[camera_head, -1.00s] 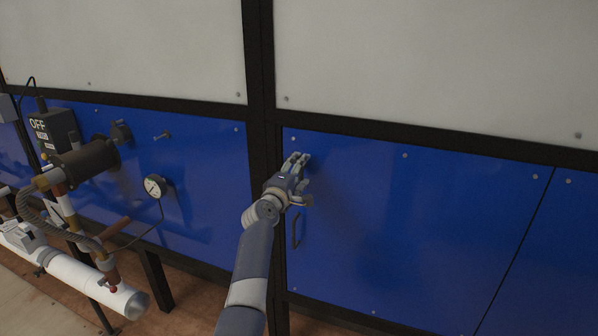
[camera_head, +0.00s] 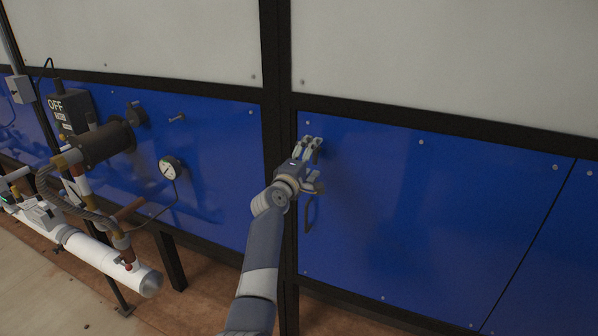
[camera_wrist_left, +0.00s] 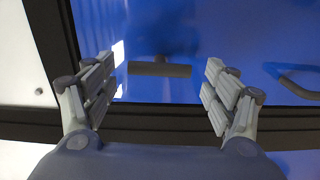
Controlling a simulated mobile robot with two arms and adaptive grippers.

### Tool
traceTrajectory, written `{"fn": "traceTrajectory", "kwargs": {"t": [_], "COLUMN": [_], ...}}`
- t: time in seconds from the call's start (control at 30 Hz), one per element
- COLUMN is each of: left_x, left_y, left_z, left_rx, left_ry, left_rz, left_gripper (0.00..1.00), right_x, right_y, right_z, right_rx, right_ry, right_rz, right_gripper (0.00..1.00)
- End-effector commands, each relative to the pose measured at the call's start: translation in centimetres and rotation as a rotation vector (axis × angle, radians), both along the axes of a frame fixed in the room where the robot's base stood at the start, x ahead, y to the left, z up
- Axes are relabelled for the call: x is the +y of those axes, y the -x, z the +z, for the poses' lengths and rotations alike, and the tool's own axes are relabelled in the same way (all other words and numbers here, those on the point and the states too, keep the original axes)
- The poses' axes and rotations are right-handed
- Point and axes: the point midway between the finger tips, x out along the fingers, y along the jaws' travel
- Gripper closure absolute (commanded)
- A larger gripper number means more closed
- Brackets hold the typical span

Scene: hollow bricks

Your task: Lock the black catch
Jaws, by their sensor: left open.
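The black catch (camera_wrist_left: 160,69) is a dark crossbar on a short stem on the blue panel. In the left wrist view it lies level across the picture, between the fingers of my left gripper (camera_wrist_left: 160,86), with a gap on both sides. In the head view my left gripper (camera_head: 316,165) is at the upper left of the blue panel (camera_head: 420,230), and it mostly hides the catch. Its fingers are spread and hold nothing. My right gripper is not in view.
A curved dark handle (camera_head: 310,213) sits on the panel just below my left gripper. A black frame post (camera_head: 277,90) stands to its left. Further left are a pressure gauge (camera_head: 171,168), a box marked OFF (camera_head: 72,110) and a white pipe (camera_head: 105,258). The panel's right side is clear.

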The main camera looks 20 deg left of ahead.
Motion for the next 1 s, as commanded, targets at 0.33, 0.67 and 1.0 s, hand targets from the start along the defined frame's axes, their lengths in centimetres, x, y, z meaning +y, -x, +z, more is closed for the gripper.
{"fn": "traceTrajectory", "kwargs": {"t": [0.33, 0.67, 1.0], "left_x": [0.2, 0.4, 0.5], "left_y": [4.8, 9.1, 10.3], "left_z": [-0.1, -0.1, 0.0], "left_rx": [0.001, 0.001, 0.001], "left_ry": [0.000, 0.000, 0.000], "left_rz": [0.003, 0.003, 0.003], "left_gripper": [0.22, 0.22, 0.22], "right_x": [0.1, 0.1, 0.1], "right_y": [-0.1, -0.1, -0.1], "right_z": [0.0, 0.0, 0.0], "right_rx": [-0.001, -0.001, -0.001], "right_ry": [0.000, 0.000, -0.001], "right_rz": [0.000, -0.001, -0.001], "right_gripper": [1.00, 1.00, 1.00]}}
